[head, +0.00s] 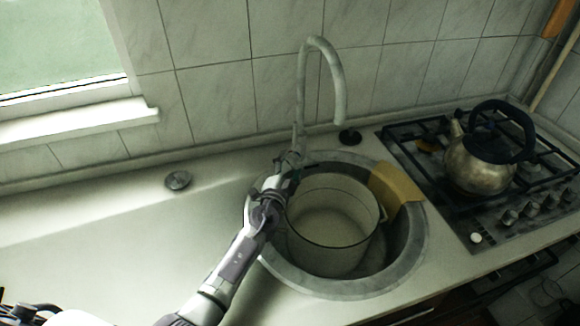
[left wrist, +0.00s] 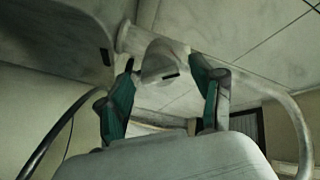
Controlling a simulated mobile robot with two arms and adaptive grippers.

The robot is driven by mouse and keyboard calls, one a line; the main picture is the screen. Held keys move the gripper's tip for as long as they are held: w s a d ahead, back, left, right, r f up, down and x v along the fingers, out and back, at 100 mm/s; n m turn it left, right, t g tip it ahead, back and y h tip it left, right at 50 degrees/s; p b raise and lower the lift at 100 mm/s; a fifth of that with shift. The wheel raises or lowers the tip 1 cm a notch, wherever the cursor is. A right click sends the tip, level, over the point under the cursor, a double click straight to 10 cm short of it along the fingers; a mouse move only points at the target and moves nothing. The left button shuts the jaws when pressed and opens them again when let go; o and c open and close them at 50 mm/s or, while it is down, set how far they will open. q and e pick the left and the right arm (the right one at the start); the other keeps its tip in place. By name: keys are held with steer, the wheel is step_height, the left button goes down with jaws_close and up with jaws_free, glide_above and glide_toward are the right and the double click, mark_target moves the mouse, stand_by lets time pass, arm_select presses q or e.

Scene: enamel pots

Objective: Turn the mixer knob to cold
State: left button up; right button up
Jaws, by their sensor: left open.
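The mixer tap (head: 335,85) stands behind the sink, with a tall curved spout; its base is partly hidden by my left gripper. My left gripper (head: 287,172) reaches up to the tap's base, over the sink's left rim. In the left wrist view, the pale mixer knob (left wrist: 163,58), with a small dark slot mark, sits between the two green-padded fingertips of the open gripper (left wrist: 163,72). I cannot tell whether either fingertip touches it. The spout (left wrist: 299,125) curves down at the right of that view. My right gripper is not in view.
A large enamel pot (head: 330,235) stands in the round sink (head: 405,260), right beside my left gripper. A yellowish cloth (head: 395,183) lies over the sink's right rim. A kettle (head: 478,165) stands on the gas hob (head: 415,150). The counter (head: 120,240) at left is mostly clear.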

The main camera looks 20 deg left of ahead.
arm_select(q)
steer(key=c, duration=1.1)
steer(key=shift+c, duration=0.2)
steer(key=m, duration=0.4)
steer(key=shift+f+b, duration=0.1)
steer(key=shift+b, duration=0.2)
steer(key=m, duration=0.3)
steer(key=shift+m, duration=0.3)
steer(key=m, duration=0.3)
steer(key=shift+m, duration=0.3)
steer(key=shift+f+m, duration=0.1)
steer(key=shift+m, duration=1.8)
